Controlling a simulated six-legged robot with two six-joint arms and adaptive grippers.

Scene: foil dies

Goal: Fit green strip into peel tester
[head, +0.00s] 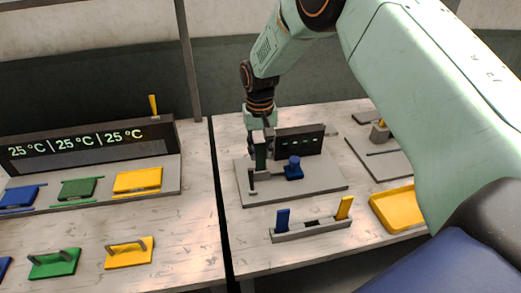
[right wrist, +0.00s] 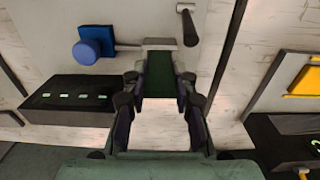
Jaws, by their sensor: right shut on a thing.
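My right gripper (head: 260,135) is shut on the dark green strip (head: 260,157), which hangs upright below it over the peel tester. In the right wrist view the strip (right wrist: 159,75) lies between the fingers (right wrist: 160,98), with its far end at a small grey block (right wrist: 158,43). I cannot tell whether it touches the block. The peel tester (head: 310,190) is a grey plate with a black display panel (head: 300,141), a blue knob (head: 293,163) and a dark post (head: 252,182). My left gripper is not in view.
A grey rack (head: 312,230) in front holds a blue strip (head: 283,219) and a yellow strip (head: 344,207), with a gap between them. A yellow tray (head: 394,209) stands to its right. The left bench has a temperature display (head: 85,145) and coloured dies, including a green one (head: 54,263).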

